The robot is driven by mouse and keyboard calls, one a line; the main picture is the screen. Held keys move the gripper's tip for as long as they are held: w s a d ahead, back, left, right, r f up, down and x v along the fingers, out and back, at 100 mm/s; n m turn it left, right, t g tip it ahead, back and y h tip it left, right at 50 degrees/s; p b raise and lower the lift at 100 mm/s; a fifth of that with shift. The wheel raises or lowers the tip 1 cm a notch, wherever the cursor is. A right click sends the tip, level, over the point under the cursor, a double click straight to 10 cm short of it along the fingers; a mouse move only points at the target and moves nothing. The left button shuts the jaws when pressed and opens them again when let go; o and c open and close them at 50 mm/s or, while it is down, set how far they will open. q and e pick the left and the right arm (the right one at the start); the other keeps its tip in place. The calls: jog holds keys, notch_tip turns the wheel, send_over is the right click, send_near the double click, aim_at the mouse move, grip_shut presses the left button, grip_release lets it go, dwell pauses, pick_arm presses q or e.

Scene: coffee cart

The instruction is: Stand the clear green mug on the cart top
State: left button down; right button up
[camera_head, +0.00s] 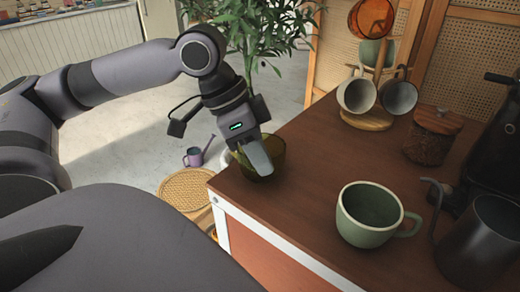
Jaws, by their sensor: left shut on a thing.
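The clear green mug (276,148) is olive and see-through, at the far left corner of the cart top (305,200). My left gripper (259,158) comes down from above and is shut on the mug. Its finger hides part of the mug's front. The mug looks about upright, with its base at or just above the cart top; I cannot tell if it touches. My right gripper is not in view.
An opaque pale green mug (367,232) stands nearer on the cart top. A metal pitcher (478,245) is at the right. A mug rack (367,119) with hanging mugs and a lidded jar (432,135) stand behind. The middle of the cart top is clear.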

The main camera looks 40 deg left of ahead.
pick_arm(q)
jog(key=c, duration=1.2)
grip_release()
